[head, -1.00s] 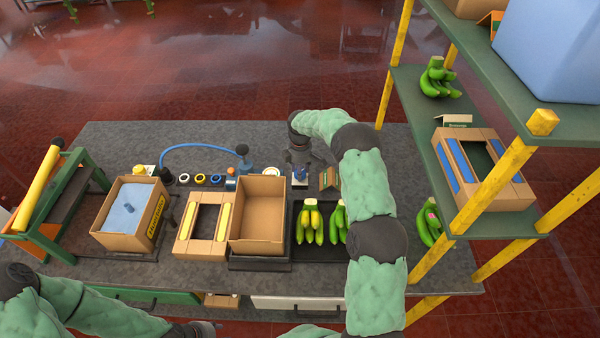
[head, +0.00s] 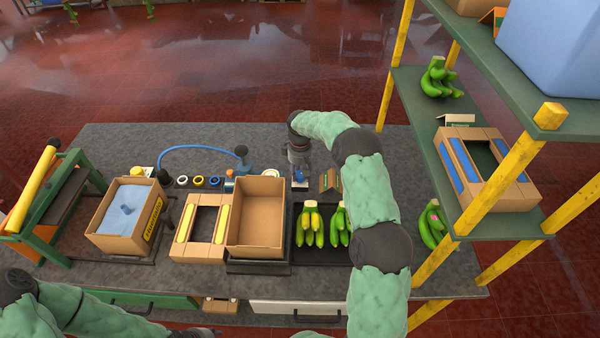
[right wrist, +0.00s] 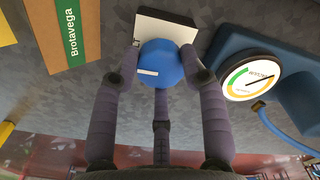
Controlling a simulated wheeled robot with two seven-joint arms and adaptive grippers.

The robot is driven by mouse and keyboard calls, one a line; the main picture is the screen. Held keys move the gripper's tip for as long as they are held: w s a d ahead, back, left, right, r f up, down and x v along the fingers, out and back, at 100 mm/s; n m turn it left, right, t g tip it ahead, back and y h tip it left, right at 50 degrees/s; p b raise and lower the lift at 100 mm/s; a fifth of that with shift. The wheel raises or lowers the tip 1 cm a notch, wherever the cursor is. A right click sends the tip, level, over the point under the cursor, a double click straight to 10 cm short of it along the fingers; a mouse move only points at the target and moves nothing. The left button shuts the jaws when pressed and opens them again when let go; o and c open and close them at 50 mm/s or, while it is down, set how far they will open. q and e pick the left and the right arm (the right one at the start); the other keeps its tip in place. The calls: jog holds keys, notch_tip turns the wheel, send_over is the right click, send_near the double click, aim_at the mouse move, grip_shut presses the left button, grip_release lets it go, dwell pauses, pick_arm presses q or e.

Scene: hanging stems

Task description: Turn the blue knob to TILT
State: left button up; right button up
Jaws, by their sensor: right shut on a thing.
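The blue knob (right wrist: 162,64) sits on a white plate (right wrist: 180,23) in the right wrist view, with a short white mark on its face toward the picture's left. Its blue also shows in the head view (head: 299,176) just below my right gripper (head: 299,162). In the right wrist view the fingers of my right gripper (right wrist: 163,72) are closed around the knob, one at each side and one below. Any lettering by the knob, TILT included, cannot be read. My left gripper (head: 205,331) is only partly visible at the bottom edge, its fingers unclear.
A round gauge (right wrist: 250,76) on a blue body stands right of the knob. A small Brotavega box (head: 329,181) stands close on its other side. Bananas (head: 310,228), an open carton (head: 258,207) and a carton with blue lining (head: 127,214) are on the bench.

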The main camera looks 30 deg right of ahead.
aim_at(300, 173)
dwell(0.4)
jog(key=o, duration=1.1)
jog(key=shift+o, duration=0.2)
notch_tip(300, 173, up, 12)
